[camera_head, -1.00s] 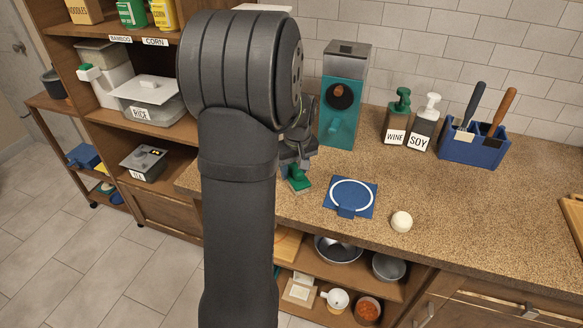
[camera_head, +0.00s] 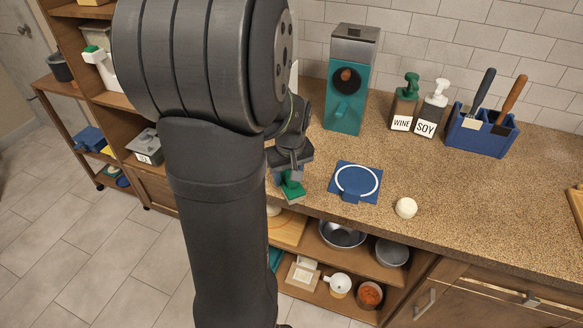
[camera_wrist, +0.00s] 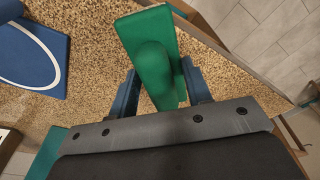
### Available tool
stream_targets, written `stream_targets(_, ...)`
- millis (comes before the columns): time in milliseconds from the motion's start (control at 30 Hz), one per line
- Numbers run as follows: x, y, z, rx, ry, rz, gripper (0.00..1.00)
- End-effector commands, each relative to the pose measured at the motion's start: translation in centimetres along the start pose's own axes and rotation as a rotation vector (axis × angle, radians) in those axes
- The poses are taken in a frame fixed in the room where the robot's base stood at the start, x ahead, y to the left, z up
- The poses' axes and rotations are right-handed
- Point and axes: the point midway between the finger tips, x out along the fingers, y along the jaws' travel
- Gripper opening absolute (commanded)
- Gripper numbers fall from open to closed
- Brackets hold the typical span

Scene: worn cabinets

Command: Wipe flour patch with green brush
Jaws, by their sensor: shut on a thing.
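The green brush (camera_head: 291,188) is held low over the counter (camera_head: 480,215), close to its front edge, left of the blue mat. My gripper (camera_wrist: 158,70) is shut on the brush, which shows between the two fingers in the wrist view (camera_wrist: 147,28). I cannot tell whether the brush touches the counter. I make out no flour patch in either current view; my arm covers part of the counter in the head view.
A teal grinder (camera_head: 344,110), two pump bottles (camera_head: 405,108) and a blue utensil holder (camera_head: 480,138) stand behind. Open shelves hold bowls below.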

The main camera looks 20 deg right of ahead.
Motion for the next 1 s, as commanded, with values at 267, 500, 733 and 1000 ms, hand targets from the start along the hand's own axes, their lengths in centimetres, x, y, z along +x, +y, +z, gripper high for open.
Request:
stream_targets(267,-3.0,-0.2,-0.1,-0.001,0.001,0.001,0.24)
stream_targets(500,-5.2,-0.2,-0.4,-0.001,0.001,0.001,0.24)
stream_targets(733,-7.2,-0.2,-0.7,-0.001,0.002,0.001,0.24)
stream_targets(1000,-8.2,-0.2,-0.8,-0.001,0.001,0.001,0.24)
